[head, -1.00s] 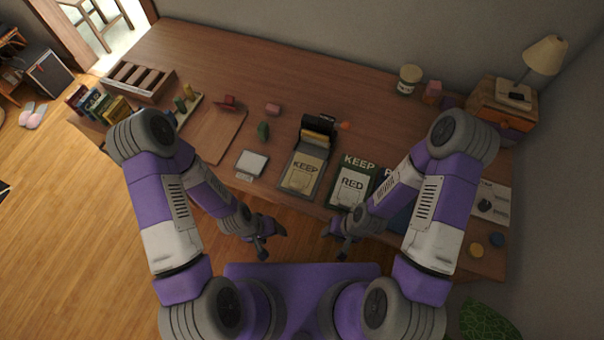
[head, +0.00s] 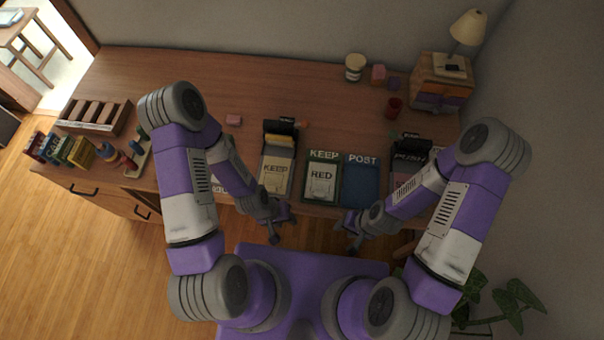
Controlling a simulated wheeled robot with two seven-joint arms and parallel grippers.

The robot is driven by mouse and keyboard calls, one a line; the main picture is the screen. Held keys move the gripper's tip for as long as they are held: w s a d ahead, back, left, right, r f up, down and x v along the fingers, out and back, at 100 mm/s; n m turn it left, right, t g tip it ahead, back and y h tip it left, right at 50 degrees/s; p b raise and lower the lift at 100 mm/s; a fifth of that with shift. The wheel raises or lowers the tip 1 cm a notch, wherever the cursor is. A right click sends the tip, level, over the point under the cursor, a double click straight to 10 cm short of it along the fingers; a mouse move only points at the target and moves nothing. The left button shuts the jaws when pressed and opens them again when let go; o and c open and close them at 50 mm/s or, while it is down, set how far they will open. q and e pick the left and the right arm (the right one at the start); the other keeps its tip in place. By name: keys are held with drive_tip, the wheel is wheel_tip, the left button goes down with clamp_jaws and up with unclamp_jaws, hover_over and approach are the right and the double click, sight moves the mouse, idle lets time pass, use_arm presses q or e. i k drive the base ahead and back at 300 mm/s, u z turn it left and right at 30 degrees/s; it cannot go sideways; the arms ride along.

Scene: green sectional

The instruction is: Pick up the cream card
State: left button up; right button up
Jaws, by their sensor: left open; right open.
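A cream card marked KEEP (head: 274,174) lies in a grey holder at the desk's front edge; I cannot tell whether it is the task's cream card. A pale card marked RED (head: 321,180) lies on a green KEEP mat (head: 324,155) just right of it. My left gripper (head: 282,226) is open and empty, in front of the desk edge and below the grey holder. My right gripper (head: 345,236) is open and empty, in front of the desk edge below the blue POST mat (head: 361,182). My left forearm partly hides a white item (head: 219,186).
A dark PUSH box (head: 408,157) stands at the right, partly behind my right arm. A red cup (head: 394,107), a jar (head: 355,67) and a drawer unit with a lamp (head: 443,82) stand farther back. A wooden rack (head: 95,116) is at left. The desk's back middle is clear.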

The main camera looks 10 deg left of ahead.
sight(274, 171)
drive_tip(key=z, duration=1.85)
drive_tip(key=k, duration=0.7)
drive_tip(key=u, duration=0.8)
